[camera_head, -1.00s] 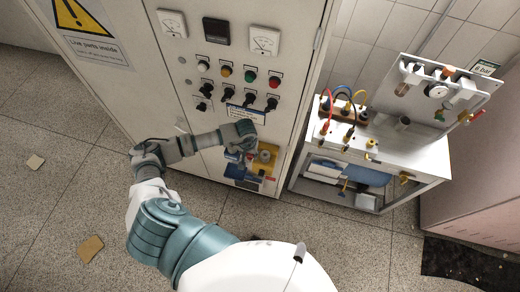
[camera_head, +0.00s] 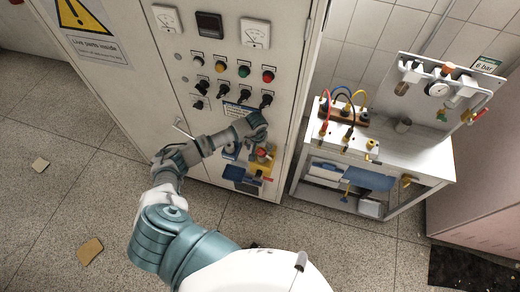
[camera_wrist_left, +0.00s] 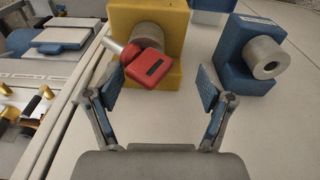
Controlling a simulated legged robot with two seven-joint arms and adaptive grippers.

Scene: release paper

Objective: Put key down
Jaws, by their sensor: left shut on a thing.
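A red key (camera_wrist_left: 147,68) shows in the left wrist view at the metal cylinder (camera_wrist_left: 146,38) of a yellow block (camera_wrist_left: 175,72), beyond my fingertips. In the head view the red key (camera_head: 263,154) shows small at the yellow block (camera_head: 266,165) on the cabinet's lower front. My left gripper (camera_wrist_left: 162,80) has its two blue-padded fingers wide apart. I see a clear gap between them and nothing touching the pads. In the head view my left gripper (camera_head: 258,122) is above the blocks, near the lower switches. My right gripper is not in view.
A blue block (camera_wrist_left: 245,62) with a metal cylinder stands right of the yellow one. The cabinet (camera_head: 125,75) carries switches and meters above. A white workbench (camera_head: 400,160) with coloured cables stands at right. Two tan pieces lie on the floor at left.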

